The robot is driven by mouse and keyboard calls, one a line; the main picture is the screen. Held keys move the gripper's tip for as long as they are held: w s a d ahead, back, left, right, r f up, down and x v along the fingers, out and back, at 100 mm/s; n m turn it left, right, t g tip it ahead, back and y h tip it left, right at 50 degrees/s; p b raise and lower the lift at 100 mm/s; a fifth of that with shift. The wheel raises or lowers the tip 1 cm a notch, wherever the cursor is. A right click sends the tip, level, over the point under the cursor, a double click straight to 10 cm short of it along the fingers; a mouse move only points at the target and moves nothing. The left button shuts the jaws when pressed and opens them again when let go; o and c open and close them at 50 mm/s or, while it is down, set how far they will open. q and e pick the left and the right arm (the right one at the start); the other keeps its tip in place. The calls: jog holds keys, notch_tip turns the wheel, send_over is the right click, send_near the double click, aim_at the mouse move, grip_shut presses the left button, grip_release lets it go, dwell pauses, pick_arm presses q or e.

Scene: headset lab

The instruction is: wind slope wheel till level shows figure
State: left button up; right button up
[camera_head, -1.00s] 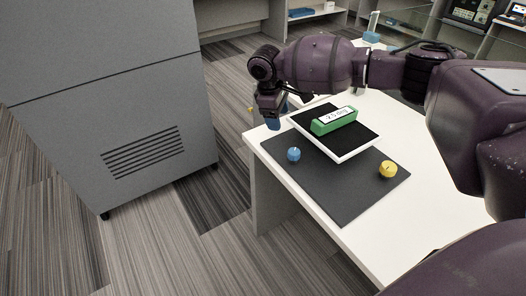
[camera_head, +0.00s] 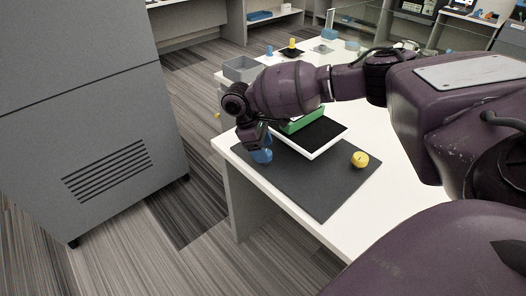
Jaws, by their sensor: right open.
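My right gripper (camera_head: 261,151) points down at the blue wheel's place, at the left side of the dark mat (camera_head: 312,188). Its fingers are blue too, so where they end and the wheel begins is unclear; contact cannot be told. The yellow wheel (camera_head: 360,159) stands clear on the right of the mat. Between them is a tilting plate with a white edge and black top (camera_head: 322,137). The green level (camera_head: 302,124) lies on it, partly behind my right arm, and its display is hidden now. My left gripper is out of view.
A tall grey cabinet (camera_head: 100,110) stands on the left, with a floor gap before the white table (camera_head: 345,226). A grey bin (camera_head: 241,68) and small blue and yellow objects (camera_head: 292,44) are beyond my arm. The table's front right is bare.

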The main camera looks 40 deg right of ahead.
jog(key=shift+x, duration=0.75)
